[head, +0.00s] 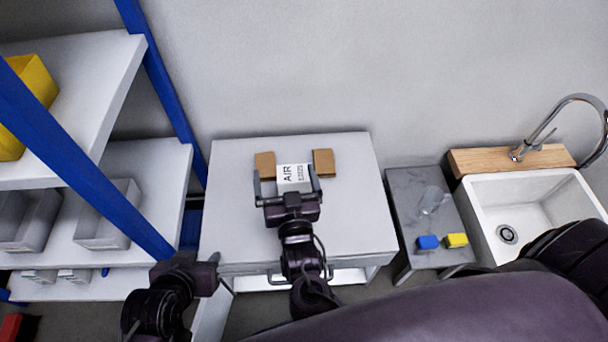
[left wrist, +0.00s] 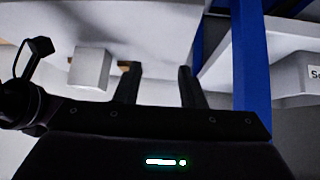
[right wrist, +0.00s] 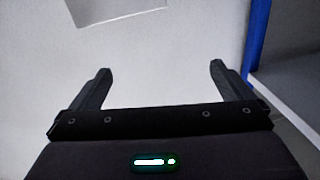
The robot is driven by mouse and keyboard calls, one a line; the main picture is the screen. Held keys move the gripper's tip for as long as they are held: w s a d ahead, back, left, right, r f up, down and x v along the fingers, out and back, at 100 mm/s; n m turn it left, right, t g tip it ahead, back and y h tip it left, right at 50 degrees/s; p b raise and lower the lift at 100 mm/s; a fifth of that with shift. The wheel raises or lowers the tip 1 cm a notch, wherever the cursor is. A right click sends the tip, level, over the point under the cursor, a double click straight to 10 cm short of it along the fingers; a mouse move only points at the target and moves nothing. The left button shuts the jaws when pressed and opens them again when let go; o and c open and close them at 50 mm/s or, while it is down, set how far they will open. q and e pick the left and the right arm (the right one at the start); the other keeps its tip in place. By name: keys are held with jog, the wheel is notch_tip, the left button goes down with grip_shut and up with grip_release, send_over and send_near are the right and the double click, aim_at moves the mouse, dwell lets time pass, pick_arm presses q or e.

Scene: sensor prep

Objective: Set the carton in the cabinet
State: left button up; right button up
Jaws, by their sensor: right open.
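The white carton (head: 292,178), marked "AIR", is on top of the white cabinet (head: 350,225), between two brown blocks. It also shows as a pale box in the left wrist view (left wrist: 90,68). My right gripper (head: 288,187) is open, with its fingers near the carton's two sides in the head view. In the right wrist view nothing shows between its fingers (right wrist: 160,85). The cabinet's front lies below its top edge, and its inside is mostly hidden. My left gripper (head: 213,274) is low, by the cabinet's front left; its fingers stand apart and empty in the left wrist view (left wrist: 160,88).
The brown blocks (head: 265,164) (head: 323,162) flank the carton. A blue-framed shelf (head: 100,95) with bins stands left. At right, a grey side table (head: 405,205) holds a glass, a blue block and a yellow block, beside a sink (head: 530,200). The cabinet top's front is clear.

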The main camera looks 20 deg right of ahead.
aim_at(295, 184)
jog(key=f, duration=0.2)
jog(key=s+d+f+g, duration=0.1)
jog(key=s+f+g+h, duration=0.1)
jog(key=f, duration=0.1)
jog(key=shift+d+f+p, duration=0.2)
jog(key=shift+f+p, duration=0.1)
jog(key=x, duration=0.2)
jog(key=b+x, duration=0.1)
jog(key=x, duration=0.1)
jog(key=f+x, duration=0.1)
jog(key=x, duration=0.1)
jog(key=shift+d+b, duration=0.25)
jog(key=shift+b, duration=0.15)
jog(key=shift+w+d, duration=0.1)
jog(key=shift+w, duration=0.35)
pick_arm(q)
jog(key=s+f+g, duration=0.2)
jog(key=s+f, duration=0.2)
jog(key=s, duration=0.2)
jog(key=shift+f+g, duration=0.35)
jog(key=shift+g, duration=0.05)
jog(key=shift+s, duration=0.1)
pick_arm(e)
jog(key=shift+r, duration=0.1)
jog(key=c, duration=1.2)
jog(key=shift+o, duration=0.2)
jog(key=shift+r, duration=0.1)
